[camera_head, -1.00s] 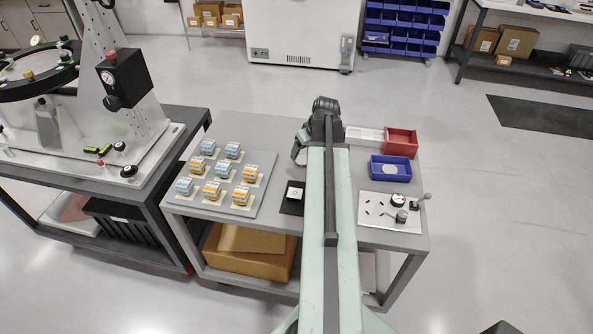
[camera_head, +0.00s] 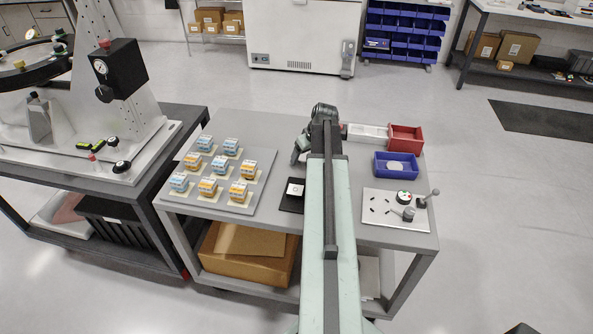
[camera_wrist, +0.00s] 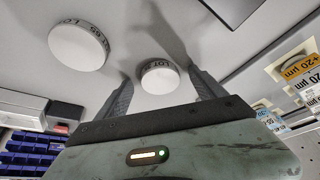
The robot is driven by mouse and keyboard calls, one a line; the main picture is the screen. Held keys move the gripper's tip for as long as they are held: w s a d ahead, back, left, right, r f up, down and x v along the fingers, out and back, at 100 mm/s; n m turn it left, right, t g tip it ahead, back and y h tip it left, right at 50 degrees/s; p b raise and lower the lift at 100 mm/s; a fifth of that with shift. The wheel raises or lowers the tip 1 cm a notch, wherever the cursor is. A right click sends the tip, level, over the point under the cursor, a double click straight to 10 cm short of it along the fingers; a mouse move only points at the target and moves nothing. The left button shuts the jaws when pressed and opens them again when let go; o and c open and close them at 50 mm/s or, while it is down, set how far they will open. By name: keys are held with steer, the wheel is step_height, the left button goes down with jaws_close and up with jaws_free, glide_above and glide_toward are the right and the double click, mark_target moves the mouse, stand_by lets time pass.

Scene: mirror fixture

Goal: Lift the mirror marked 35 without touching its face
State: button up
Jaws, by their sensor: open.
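Two round white discs with dark-lettered rims stand on the grey surface in the wrist view. The larger disc (camera_wrist: 78,47) is at the upper left, outside the fingers. The smaller-looking disc (camera_wrist: 160,79) lies between the fingertips of my gripper (camera_wrist: 160,80). Its rim shows "LOT"; I cannot read a clear 35 on either rim. My gripper is open, one finger on each side of this disc, and I see no clear contact. In the head view my gripper (camera_head: 299,151) is over the table beside my arm, and the two discs are not visible there.
The grey table (camera_head: 270,128) holds a board (camera_head: 262,165) with several labelled blocks and a black pad (camera_head: 291,205) with a white piece. To the right are a blue bin (camera_head: 380,172), a red bin (camera_head: 405,148) and a plate with knobs (camera_head: 378,218).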

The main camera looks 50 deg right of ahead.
steer(key=shift+r, duration=0.1)
steer(key=c, duration=1.6)
steer(key=shift+o, duration=0.2)
steer(key=shift+r, duration=0.1)
